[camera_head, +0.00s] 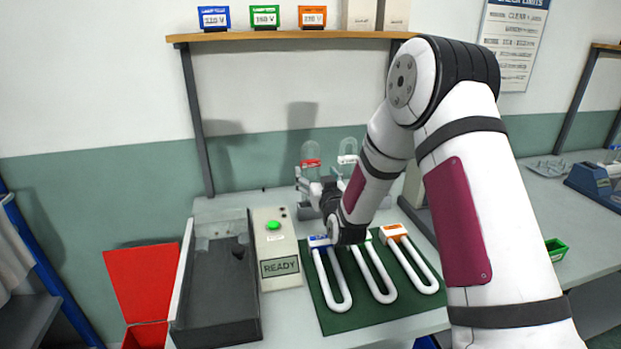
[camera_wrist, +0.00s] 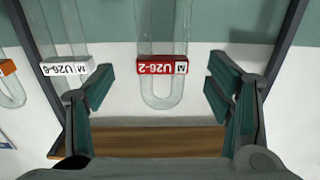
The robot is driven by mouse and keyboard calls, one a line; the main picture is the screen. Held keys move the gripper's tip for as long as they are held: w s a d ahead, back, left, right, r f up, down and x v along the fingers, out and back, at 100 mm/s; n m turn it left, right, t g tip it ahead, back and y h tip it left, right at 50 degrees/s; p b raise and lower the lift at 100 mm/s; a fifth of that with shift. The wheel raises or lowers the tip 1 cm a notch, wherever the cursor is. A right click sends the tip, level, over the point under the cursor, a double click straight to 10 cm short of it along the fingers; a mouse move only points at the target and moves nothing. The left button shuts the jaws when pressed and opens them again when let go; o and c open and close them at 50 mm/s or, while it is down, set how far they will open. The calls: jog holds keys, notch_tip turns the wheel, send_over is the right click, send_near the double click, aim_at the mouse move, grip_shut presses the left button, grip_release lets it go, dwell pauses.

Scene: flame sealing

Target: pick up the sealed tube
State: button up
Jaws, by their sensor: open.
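A clear glass U-shaped tube (camera_wrist: 161,97) with a red label reading U26-2 stands in the middle of the wrist view, its bend toward the bottom. In the head view it shows upright near the back wall (camera_head: 311,151). My gripper (camera_wrist: 161,90) is open, with one finger on each side of this tube and a visible gap to both. In the head view my gripper (camera_head: 318,188) is beside the red-labelled tube, partly hidden by my arm. A second clear tube (camera_head: 348,147) with a white label stands to its right. The frames do not show clearly which tube is sealed.
White U-shaped tubes (camera_head: 375,274) with blue, green and orange ends lie on a green mat (camera_head: 333,321). A control box (camera_head: 278,245) with a green button reads READY. A dark open tray (camera_head: 220,290) and a red box (camera_head: 145,282) are at left. A shelf (camera_head: 300,35) hangs above.

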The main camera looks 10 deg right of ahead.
aim_at(311, 166)
jog(key=shift+w+a, duration=0.2)
jog(key=shift+w, duration=2.4)
jog(key=shift+r, duration=0.1)
jog(key=c, duration=1.3)
